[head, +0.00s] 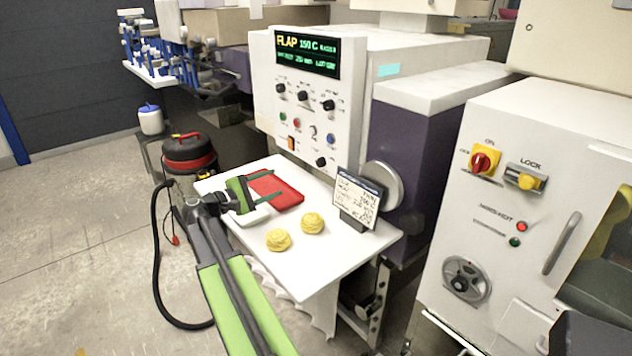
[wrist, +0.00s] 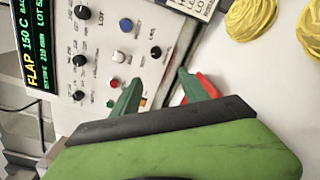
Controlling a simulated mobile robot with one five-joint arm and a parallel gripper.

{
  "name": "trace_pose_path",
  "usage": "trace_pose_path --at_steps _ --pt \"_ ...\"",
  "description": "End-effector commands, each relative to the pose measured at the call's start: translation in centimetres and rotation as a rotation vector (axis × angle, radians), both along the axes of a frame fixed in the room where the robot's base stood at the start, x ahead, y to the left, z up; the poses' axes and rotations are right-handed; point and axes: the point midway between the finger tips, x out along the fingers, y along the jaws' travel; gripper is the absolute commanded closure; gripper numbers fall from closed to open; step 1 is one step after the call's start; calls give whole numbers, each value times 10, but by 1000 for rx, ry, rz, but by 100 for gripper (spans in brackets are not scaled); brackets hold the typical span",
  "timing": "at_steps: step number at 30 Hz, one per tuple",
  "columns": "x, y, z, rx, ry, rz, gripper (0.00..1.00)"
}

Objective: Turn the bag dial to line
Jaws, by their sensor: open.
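The white control panel (head: 273,120) faces me with several dials. Three black dials sit in its upper row: left (head: 281,88), middle (head: 302,96) and right (head: 328,104). A pale dial (head: 314,131) and a lower black dial (head: 321,161) sit below. The dial labels are too small in the head view to tell which is the bag dial. In the wrist view the panel (wrist: 101,55) appears turned sideways, with "LOT" legible by one dial. My gripper (head: 279,183) is open and empty, over the red tray, apart from the panel. Its green fingers (wrist: 160,78) point toward the panel's lower part.
The red tray (head: 290,198) and two yellow bundles (head: 278,240) lie on the white table (head: 310,283). A printed card (head: 357,196) stands at its right. The panel's display (head: 308,52) reads "FLAP 150 C". A white cabinet (head: 440,215) stands right; a vacuum (head: 188,155) stands left.

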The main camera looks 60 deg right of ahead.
Motion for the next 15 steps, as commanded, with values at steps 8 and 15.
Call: trace_pose_path --at_steps 8,15 --pt "-6 -16 7 -26 25 -7 48" --pt "-23 -67 6 -24 23 -10 48"
